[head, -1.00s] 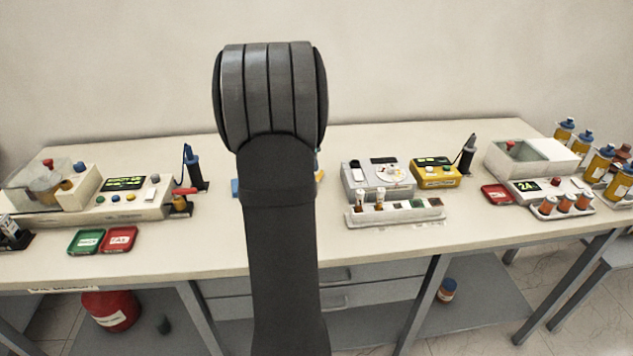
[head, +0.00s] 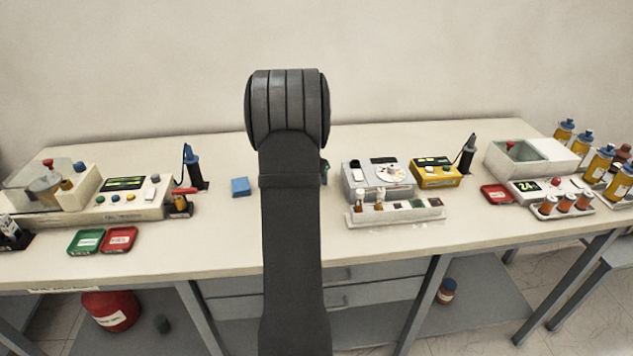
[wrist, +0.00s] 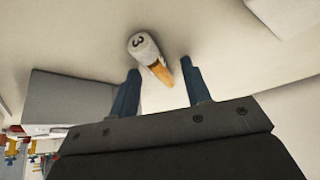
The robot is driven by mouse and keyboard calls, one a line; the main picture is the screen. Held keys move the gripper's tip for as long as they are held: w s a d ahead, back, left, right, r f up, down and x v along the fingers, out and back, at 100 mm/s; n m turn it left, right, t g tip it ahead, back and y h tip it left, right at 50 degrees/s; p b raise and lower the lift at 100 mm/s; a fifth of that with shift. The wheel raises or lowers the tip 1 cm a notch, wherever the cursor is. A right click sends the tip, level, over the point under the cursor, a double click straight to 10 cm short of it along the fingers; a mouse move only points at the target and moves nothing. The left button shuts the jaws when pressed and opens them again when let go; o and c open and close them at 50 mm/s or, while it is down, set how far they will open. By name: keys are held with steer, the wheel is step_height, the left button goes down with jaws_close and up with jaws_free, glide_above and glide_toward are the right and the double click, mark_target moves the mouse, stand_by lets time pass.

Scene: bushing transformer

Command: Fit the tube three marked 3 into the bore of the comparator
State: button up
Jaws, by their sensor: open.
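In the wrist view, the tube marked 3 (wrist: 145,47) has a pale end bearing the number and an amber body. It shows just beyond and between the two blue fingers of my gripper (wrist: 160,70). The fingers are open, with a gap on both sides of the tube. Whether the tube lies on the surface or stands is not clear. In the head view my arm hides my gripper and this tube. The grey unit with a white colour disc (head: 390,174), likely the comparator, stands right of my arm. Its bore cannot be made out.
A white rack (head: 405,214) with two capped tubes stands in front of the grey unit. A yellow meter (head: 436,175) is to its right. A blue block (head: 240,187) lies left of my arm. Red and green trays (head: 86,242) lie farther left. Bare bench lies between.

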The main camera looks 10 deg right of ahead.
steer(key=shift+c, duration=0.2)
jaws_close()
steer(key=shift+r, duration=0.15)
